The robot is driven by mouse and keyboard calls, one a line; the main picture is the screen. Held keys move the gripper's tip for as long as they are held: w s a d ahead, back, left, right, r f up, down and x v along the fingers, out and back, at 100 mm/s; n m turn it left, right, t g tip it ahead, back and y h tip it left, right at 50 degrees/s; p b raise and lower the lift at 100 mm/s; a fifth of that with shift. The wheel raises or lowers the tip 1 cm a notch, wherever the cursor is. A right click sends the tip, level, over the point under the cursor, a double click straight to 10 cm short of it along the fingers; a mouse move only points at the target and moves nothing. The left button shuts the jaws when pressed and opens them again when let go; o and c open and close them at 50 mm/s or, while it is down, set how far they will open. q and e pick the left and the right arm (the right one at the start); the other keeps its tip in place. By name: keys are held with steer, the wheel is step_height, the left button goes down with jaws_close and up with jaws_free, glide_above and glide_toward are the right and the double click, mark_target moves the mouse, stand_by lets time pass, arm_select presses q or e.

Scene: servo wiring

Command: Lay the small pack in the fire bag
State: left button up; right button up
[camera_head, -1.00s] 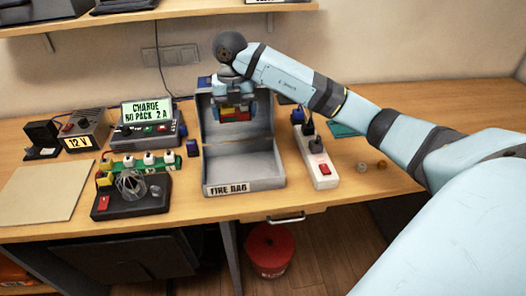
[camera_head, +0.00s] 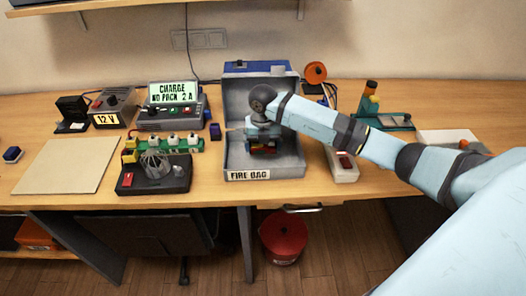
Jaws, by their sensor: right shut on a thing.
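The fire bag (camera_head: 236,162) is an open grey box with its lid raised at the back and a "FIRE BAG" label on its front. My right gripper (camera_head: 263,141) points down inside the box, reaching in from the right. It is shut on a small pack (camera_head: 262,151) with dark, red and blue parts. The pack is low in the box, mostly hidden by the gripper, and I cannot tell whether it touches the floor. My left gripper is out of view.
A small dark blue block (camera_head: 215,132) stands just left of the box. A charger (camera_head: 171,120) and a black device with a wire cage (camera_head: 152,178) are further left. A white power strip (camera_head: 344,168) lies close on the right. A beige board (camera_head: 65,166) lies at the left.

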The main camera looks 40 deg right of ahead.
mark_target(263, 153)
step_height(263, 153, down, 3)
steer(key=shift+r, duration=0.1)
steer(key=shift+f, duration=0.25)
steer(key=shift+f, duration=0.2)
steer(key=o, duration=0.7)
steer(key=shift+o, duration=0.2)
step_height(263, 153, up, 12)
steer(key=shift+f+b, duration=0.2)
steer(key=shift+b, duration=0.25)
steer(key=shift+r, duration=0.45)
